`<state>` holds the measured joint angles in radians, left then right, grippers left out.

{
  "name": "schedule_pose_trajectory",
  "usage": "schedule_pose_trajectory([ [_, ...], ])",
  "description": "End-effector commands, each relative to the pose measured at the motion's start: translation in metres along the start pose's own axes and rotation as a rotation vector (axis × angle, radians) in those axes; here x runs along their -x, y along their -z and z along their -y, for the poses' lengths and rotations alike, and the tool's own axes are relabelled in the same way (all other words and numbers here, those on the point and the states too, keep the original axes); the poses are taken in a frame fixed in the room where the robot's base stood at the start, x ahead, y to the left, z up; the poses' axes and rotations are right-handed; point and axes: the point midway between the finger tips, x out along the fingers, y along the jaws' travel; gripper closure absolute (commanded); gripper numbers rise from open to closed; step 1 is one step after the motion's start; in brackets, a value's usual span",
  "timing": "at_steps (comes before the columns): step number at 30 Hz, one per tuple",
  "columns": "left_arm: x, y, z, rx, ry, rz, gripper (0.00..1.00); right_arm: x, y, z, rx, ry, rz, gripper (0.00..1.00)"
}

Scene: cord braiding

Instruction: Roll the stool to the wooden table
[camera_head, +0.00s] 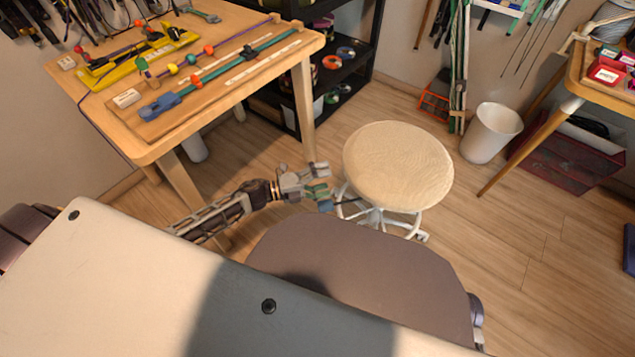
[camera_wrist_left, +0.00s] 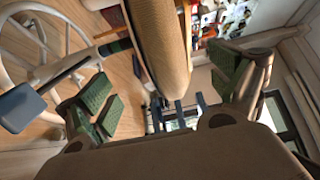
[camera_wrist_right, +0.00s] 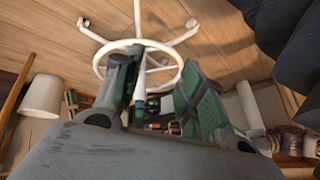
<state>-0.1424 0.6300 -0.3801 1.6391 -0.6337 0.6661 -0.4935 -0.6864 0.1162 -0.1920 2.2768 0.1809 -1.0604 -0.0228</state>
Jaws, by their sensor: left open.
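The stool (camera_head: 397,165), with a round pale wooden seat and white base, stands on the floor right of my left gripper (camera_head: 318,184). In the left wrist view the seat (camera_wrist_left: 160,45) shows edge-on between the open, green-padded fingers of the left gripper (camera_wrist_left: 165,88); contact cannot be told. The wooden table (camera_head: 215,60) is at the upper left, apart from the stool. My right gripper is outside the head view. In the right wrist view the right gripper (camera_wrist_right: 158,90) is open, with the stool's white ring and legs (camera_wrist_right: 140,45) beyond its fingers.
A black shelf (camera_head: 345,75) stands behind, between the table and stool. A white bin (camera_head: 491,132), a second table (camera_head: 600,85) and a dark red crate (camera_head: 565,155) are at the right. Bare floor (camera_head: 285,140) lies between the stool and wooden table.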

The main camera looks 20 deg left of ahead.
Motion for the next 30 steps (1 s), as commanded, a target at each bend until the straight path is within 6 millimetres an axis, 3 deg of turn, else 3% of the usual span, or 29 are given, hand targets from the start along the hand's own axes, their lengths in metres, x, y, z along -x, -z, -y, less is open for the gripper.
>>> schedule_pose_trajectory([
  [12, -0.047, 0.000, 0.000, -0.002, 0.002, 0.000, 0.07, -0.025, -0.021, -0.001, -0.027, 0.020, -0.026, 0.60],
  [30, -0.099, 0.000, 0.000, -0.001, 0.001, 0.000, 0.07, -0.047, -0.027, -0.002, -0.050, 0.037, -0.084, 0.60],
])
